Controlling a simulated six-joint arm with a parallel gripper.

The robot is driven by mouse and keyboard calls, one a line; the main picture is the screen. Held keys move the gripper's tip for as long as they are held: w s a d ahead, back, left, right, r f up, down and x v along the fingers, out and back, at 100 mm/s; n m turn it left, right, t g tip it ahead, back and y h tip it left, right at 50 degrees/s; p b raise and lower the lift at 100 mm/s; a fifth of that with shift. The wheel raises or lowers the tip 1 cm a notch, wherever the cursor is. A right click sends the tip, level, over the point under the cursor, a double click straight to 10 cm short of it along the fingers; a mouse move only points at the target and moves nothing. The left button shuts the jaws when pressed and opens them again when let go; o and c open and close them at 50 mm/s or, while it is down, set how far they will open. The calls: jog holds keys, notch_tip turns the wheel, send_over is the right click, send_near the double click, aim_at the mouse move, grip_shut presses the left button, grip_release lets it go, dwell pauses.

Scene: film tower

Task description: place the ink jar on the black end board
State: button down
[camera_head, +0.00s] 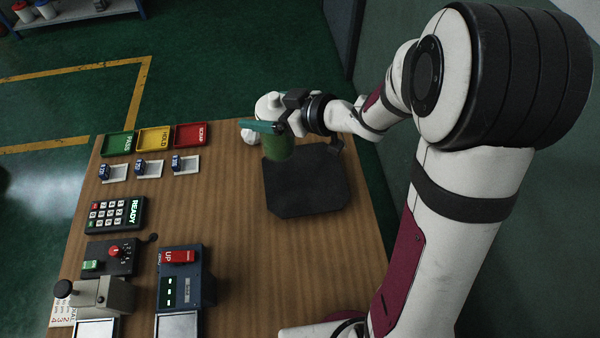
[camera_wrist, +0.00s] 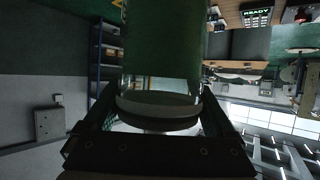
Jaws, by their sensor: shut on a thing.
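The ink jar looks like a green cylinder (camera_head: 279,150) with a pale top. My gripper (camera_head: 272,127) is shut on it, with a teal finger across its near side. In the wrist view the green jar body (camera_wrist: 163,45) and its pale rimmed end fill the middle, between the two fingers (camera_wrist: 157,100). The jar looks upright. The black end board (camera_head: 308,185) lies flat on the wooden table, and the jar's lower end shows at its far left corner. I cannot tell whether the jar touches the board or hangs above it.
Green, yellow and red trays (camera_head: 190,134) stand at the table's far left. A keypad (camera_head: 115,214) and several devices line the left side. The board's near part and the table (camera_head: 290,260) before it are clear.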

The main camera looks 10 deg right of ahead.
jog(key=s+d+m+t+h, duration=0.1)
jog(key=s+d, duration=0.2)
jog(key=d, duration=0.5)
jog(key=s+d, duration=0.3)
jog(key=d, duration=0.5)
jog(key=w+a+f, duration=0.1)
jog(key=a+f, duration=0.2)
jog(key=w+a+f, duration=0.2)
jog(key=a+f, duration=0.1)
jog(key=a, duration=0.1)
jog(key=w+a+f, duration=0.1)
jog(key=a+f, duration=0.2)
jog(key=f, duration=0.1)
jog(key=shift+w+a, duration=0.15)
jog(key=shift+w, duration=0.2)
jog(key=shift+f, duration=0.2)
grip_release()
